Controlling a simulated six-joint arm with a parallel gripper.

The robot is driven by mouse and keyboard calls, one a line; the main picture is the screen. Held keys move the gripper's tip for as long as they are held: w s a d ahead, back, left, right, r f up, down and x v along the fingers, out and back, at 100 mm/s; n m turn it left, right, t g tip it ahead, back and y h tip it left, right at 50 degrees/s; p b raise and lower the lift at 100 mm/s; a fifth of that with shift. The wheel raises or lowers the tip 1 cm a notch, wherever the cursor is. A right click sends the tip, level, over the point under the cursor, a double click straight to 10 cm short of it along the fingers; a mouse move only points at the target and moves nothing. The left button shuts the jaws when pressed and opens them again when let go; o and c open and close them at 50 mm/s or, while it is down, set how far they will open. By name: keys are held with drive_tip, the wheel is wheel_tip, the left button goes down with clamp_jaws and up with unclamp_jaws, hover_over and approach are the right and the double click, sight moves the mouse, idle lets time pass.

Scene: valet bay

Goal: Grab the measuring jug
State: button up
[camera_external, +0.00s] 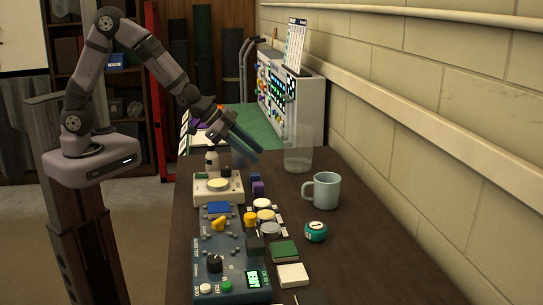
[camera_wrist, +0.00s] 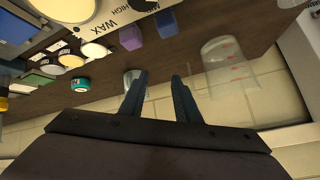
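The measuring jug is a clear, see-through vessel (camera_external: 299,152) standing on the dark bench near the wall, beyond the pale blue mug. In the wrist view the clear jug (camera_wrist: 228,66) shows red markings and lies to the right of my fingers, apart from them. My gripper (camera_external: 248,146) is above the bench, left of the jug in the external view, with its fingers slanting down to the right. In the wrist view my gripper (camera_wrist: 159,75) is open, with an empty gap between the two dark fingers.
A blue control panel (camera_external: 225,262) and a pale device (camera_external: 218,190) fill the bench's left side. Blue and purple blocks (camera_external: 257,186) lie beside them. The block wall (camera_external: 440,130) bounds the right.

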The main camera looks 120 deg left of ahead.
drive_tip(key=w+a+r+n+t+y+b, duration=0.1)
drive_tip(key=a+n+t, duration=0.1)
drive_tip(key=a, duration=0.4)
drive_tip(key=w+a+r+n+t+y, duration=0.1)
drive_tip(key=w+a+r+t, duration=0.1)
drive_tip(key=a, duration=0.3)
drive_tip(key=p, duration=0.1)
approach(300, 169)
drive_tip(key=shift+w+a+r, duration=0.55)
drive_tip(key=shift+w+a, duration=0.3)
drive_tip(key=shift+a, duration=0.05)
drive_tip(key=shift+p+x, duration=0.4)
drive_tip(key=shift+x, duration=0.55)
drive_tip(key=shift+f, duration=0.1)
drive_tip(key=shift+p+x, duration=1.05)
drive_tip(key=shift+x, duration=1.8)
drive_tip(key=shift+d+f, duration=0.1)
clamp_jaws()
